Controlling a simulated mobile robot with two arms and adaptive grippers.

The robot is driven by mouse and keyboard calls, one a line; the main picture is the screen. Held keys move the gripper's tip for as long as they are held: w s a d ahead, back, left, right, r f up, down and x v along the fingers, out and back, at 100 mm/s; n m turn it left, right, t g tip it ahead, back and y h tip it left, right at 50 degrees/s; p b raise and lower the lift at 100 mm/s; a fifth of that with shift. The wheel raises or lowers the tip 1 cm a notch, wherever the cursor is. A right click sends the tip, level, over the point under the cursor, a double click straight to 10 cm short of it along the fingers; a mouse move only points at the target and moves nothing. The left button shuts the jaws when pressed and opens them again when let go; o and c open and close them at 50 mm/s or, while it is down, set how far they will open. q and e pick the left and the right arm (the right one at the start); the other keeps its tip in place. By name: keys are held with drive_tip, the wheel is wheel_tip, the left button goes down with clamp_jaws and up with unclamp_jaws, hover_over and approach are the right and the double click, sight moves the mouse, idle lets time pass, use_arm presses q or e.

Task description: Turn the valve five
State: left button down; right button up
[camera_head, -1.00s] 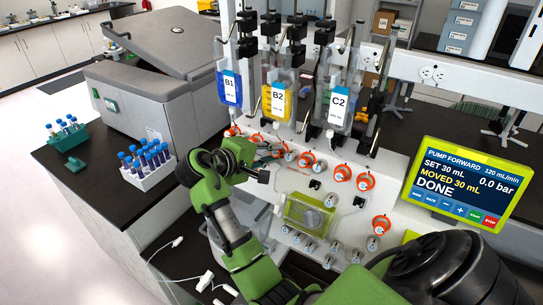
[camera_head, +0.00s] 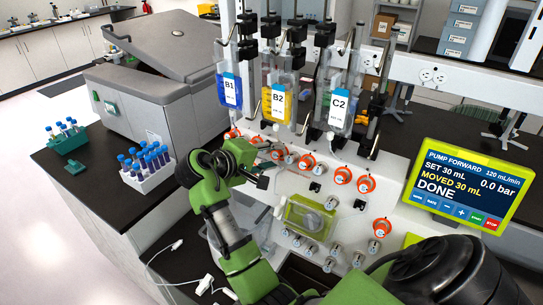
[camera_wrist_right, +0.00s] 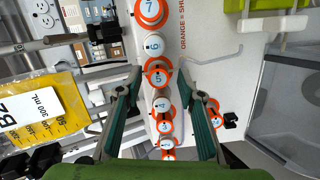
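Valve 5 (camera_wrist_right: 158,78) is a round white knob with an orange piece around it, in the middle of a row of numbered valves in the right wrist view. My right gripper (camera_wrist_right: 166,88) is open, with one dark green finger on each side of the row. Valve 5 appears between the fingertips, with no clear contact; I cannot tell the depth gap. In the head view my right gripper (camera_head: 262,166) is at the left part of the white valve panel (camera_head: 290,187), hiding some knobs. My left gripper is not in view.
Valve 6 (camera_wrist_right: 154,46) and valve 7 (camera_wrist_right: 150,10) lie close above valve 5. Bags B1 (camera_head: 230,92), B2 (camera_head: 278,104) and C2 (camera_head: 339,109) hang above the panel. A screen (camera_head: 462,185) reading DONE stands at right. Tube racks (camera_head: 150,179) stand at left.

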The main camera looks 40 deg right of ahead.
drive_tip(key=shift+r, duration=0.1)
drive_tip(key=shift+r+n+p, duration=0.1)
drive_tip(key=shift+n+p, duration=0.4)
drive_tip(key=shift+n, duration=0.3)
drive_tip(key=n+p, duration=0.1)
drive_tip(key=n, duration=0.1)
drive_tip(key=shift+n+h, duration=0.3)
drive_tip(key=shift+n, duration=0.1)
drive_tip(key=n, duration=0.2)
drive_tip(key=shift+d+n+p, duration=0.1)
drive_tip(key=shift+n+p, duration=0.3)
drive_tip(key=n, duration=0.2)
drive_tip(key=n+t, duration=0.1)
drive_tip(key=n, duration=0.1)
drive_tip(key=shift+s+f+h, duration=0.1)
drive_tip(key=shift+f+h, duration=0.1)
drive_tip(key=shift+h, duration=0.2)
drive_tip(key=b+v, duration=0.4)
drive_tip(key=v, duration=1)
drive_tip(key=shift+d+f, duration=0.1)
